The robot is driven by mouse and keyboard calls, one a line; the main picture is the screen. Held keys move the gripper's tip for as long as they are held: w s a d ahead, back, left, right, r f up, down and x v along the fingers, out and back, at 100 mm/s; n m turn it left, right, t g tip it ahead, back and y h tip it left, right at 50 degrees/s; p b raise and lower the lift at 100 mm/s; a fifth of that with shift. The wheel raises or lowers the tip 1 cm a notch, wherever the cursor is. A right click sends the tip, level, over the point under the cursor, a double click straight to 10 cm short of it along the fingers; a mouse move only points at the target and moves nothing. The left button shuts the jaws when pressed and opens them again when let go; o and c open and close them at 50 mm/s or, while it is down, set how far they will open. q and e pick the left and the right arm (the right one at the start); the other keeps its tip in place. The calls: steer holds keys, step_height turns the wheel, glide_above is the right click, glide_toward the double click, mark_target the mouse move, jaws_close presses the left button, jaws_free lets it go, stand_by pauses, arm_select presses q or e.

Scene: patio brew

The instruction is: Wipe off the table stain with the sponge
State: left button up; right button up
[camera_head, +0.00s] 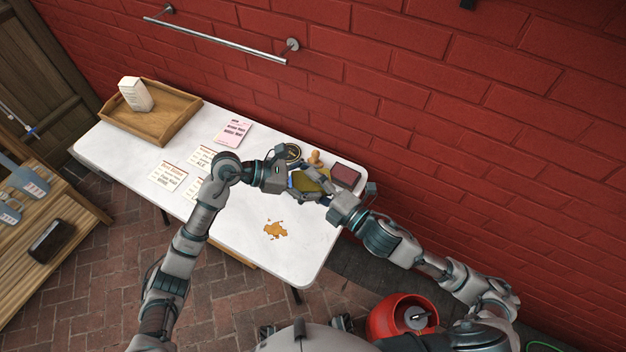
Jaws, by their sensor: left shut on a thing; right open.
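An orange-brown stain (275,230) lies on the white table (240,240) towards its front right, uncovered. A yellow-green sponge (312,182) is by the table's right end, partly hidden by both grippers. My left gripper (292,175) is shut on the sponge at its left side. My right gripper (328,190) is open beside the sponge's right side; whether it touches the sponge is hard to tell. Both grippers are behind and to the right of the stain.
A wooden tray (180,112) with a white carton (135,94) stands at the table's far left. Several cards, a pink booklet (233,131), a dark red box (345,174) and a wooden stamp (315,158) lie on the table. A red gas bottle (385,318) stands below.

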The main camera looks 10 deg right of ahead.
steer(key=w+d+f+m+t+h, duration=0.1)
steer(key=w+d+f+m+h, duration=0.7)
steer(key=d+m, duration=0.35)
arm_select(q)
steer(key=shift+c, duration=0.2)
arm_select(e)
steer(key=s+d+f+m+g+h, duration=0.15)
steer(key=d+f+m, duration=0.3)
steer(key=f, duration=0.45)
steer(key=s+d+f+m+g+h, duration=0.15)
steer(key=d+f+m, duration=0.3)
steer(key=f, duration=0.45)
steer(key=s+f+m+g, duration=0.1)
steer(key=s+f+g, duration=0.1)
steer(key=s+f, duration=0.55)
steer(key=s+f+m+g, duration=0.1)
steer(key=s+f+g, duration=0.3)
steer(key=f, duration=0.6)
steer(key=s+a+f+g, duration=0.2)
steer(key=s+f, duration=0.5)
steer(key=s, duration=0.4)
steer(key=s+a+f+g, duration=0.2)
steer(key=s+a+f, duration=0.2)
steer(key=s, duration=0.7)
step_height(320, 180, down, 3)
steer(key=shift+r+g, duration=0.1)
steer(key=shift+g, duration=0.2)
